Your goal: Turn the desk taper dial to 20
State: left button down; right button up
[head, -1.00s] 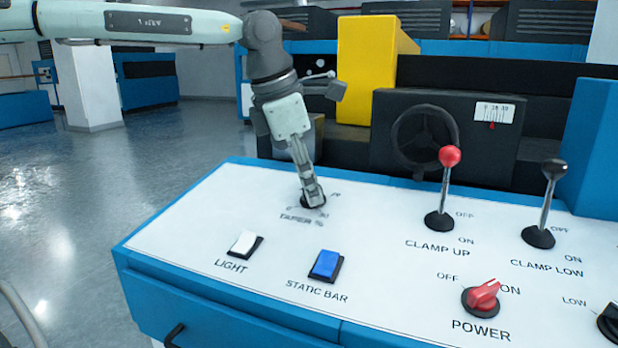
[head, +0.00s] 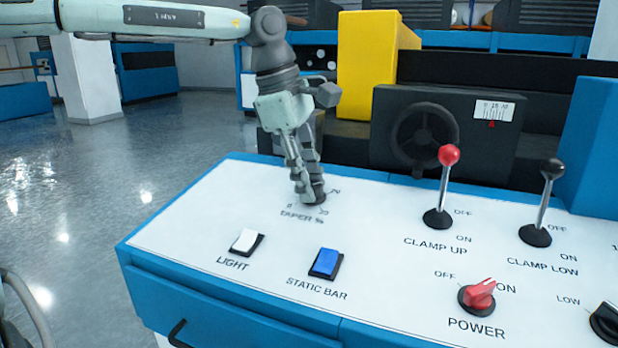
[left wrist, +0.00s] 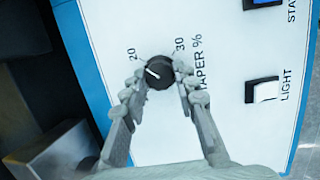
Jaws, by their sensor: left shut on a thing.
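The taper dial (head: 316,197) is a small black knob on the white desk panel, above the "TAPER %" label. In the left wrist view the dial (left wrist: 161,72) shows a white pointer line directed to the left and slightly up, roughly toward the "20" mark (left wrist: 131,54). Whether it lines up exactly I cannot tell. The "30" mark (left wrist: 180,44) lies at its upper right. My left gripper (head: 307,195) points down at the dial, with one finger on each side, shut on it. The fingers hide part of the dial's rim in the head view. My right gripper is not in view.
The white light switch (head: 246,241) and blue static bar switch (head: 326,263) are in front of the dial. The red clamp up lever (head: 446,180), black clamp low lever (head: 545,200) and red power knob (head: 478,297) stand to the right. A black handwheel (head: 424,137) is behind.

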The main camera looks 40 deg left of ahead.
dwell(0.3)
pick_arm(q)
jog(key=c, duration=1.2)
grip_release()
jog(key=v, duration=1.2)
jog(key=shift+r, duration=0.1)
